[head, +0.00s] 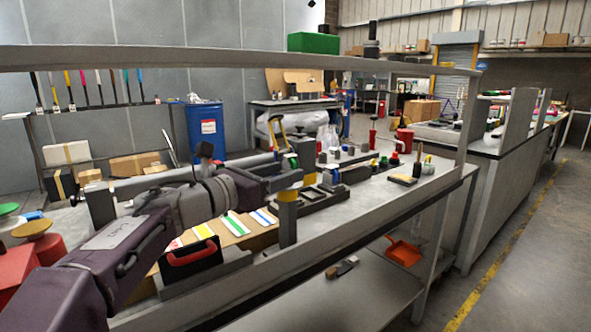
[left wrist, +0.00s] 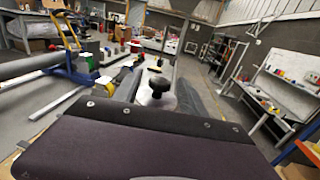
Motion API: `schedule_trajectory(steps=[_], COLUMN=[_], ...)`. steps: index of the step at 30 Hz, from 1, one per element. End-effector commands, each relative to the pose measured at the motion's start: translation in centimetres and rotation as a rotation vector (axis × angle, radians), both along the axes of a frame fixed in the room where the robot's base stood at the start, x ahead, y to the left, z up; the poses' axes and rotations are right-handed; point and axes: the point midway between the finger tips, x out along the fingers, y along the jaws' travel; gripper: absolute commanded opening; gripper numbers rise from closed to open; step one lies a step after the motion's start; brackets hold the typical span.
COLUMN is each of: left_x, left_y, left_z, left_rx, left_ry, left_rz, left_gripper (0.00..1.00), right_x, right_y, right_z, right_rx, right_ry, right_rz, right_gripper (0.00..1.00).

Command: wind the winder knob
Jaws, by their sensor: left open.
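The winder knob (left wrist: 158,85), black and rounded on a short stem, stands upright in the middle of the left wrist view. It shows between the two grey fingers of my left gripper (left wrist: 157,98), with visible space on both sides. In the head view my left gripper (head: 289,169) is open above the bench, near a yellow-and-grey post (head: 287,213). I cannot make out the knob there; the gripper and nearby parts crowd that spot. The left wrist view does not show whether the knob is level with the fingertips. My right gripper is not in view.
A grey bench (head: 345,208) runs under my left arm, with a long rail (head: 230,61) above it. A grey roller (left wrist: 32,66) and a yellow-and-blue frame (left wrist: 75,58) stand left of the knob. A red-handled black box (head: 190,261) sits at the bench's near side.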

Motion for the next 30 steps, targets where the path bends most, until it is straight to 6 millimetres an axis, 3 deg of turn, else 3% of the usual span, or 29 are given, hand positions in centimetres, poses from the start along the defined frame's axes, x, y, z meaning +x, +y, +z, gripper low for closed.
schedule_trajectory(steps=[6, 17, 22, 30], left_x=[2.7, 3.3, 3.3, 3.4], left_y=[-2.8, -3.4, -3.3, -3.4], left_z=[0.1, 0.0, 0.0, -0.1], left_rx=[0.000, -0.001, -0.001, -0.001], left_ry=[0.000, 0.000, 0.001, 0.001], left_rz=[-0.001, 0.001, 0.001, 0.018], left_gripper=[0.49, 0.49, 0.02, 0.00], right_x=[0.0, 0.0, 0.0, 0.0], right_y=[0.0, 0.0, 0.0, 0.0], right_z=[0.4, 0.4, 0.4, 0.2], right_rx=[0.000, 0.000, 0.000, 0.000], right_ry=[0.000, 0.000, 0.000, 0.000], right_rz=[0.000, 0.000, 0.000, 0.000], right_gripper=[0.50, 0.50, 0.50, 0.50])
